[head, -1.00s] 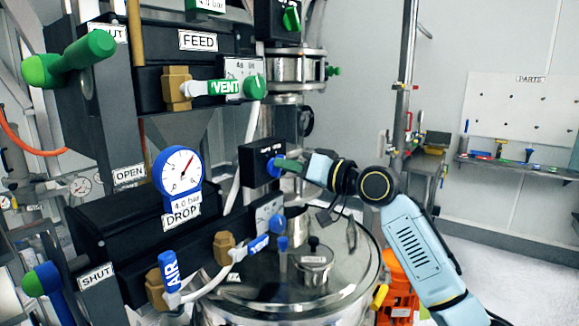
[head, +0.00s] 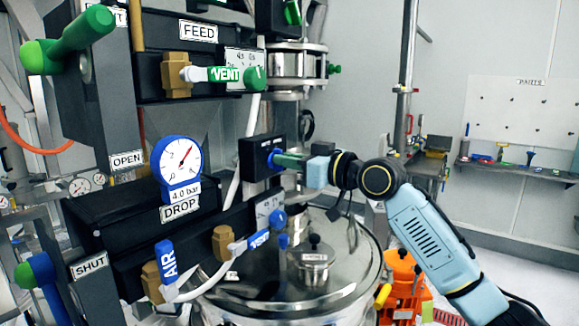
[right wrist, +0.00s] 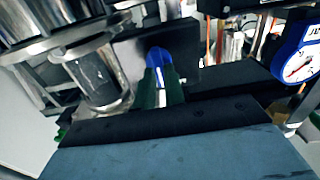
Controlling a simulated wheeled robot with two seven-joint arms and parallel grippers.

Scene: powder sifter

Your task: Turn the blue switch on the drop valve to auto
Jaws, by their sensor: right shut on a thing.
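The blue switch (head: 273,158) sits on the face of a small black box (head: 254,157) above and right of the DROP label (head: 180,208). My right gripper (head: 281,159) comes in from the right with its green fingers at the switch. In the right wrist view the blue switch (right wrist: 159,60) shows between the tips of the green fingers (right wrist: 161,80), which are shut on it. The marks on the box are too small to read and the fingers partly cover the switch, so its setting cannot be told. My left gripper is out of view.
A blue pressure gauge (head: 177,163) stands left of the switch. Blue AIR (head: 167,262) and VENT (head: 258,240) handles lie below, over a steel vessel lid (head: 330,280). A green VENT handle (head: 225,75) is above. Free room lies to the right.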

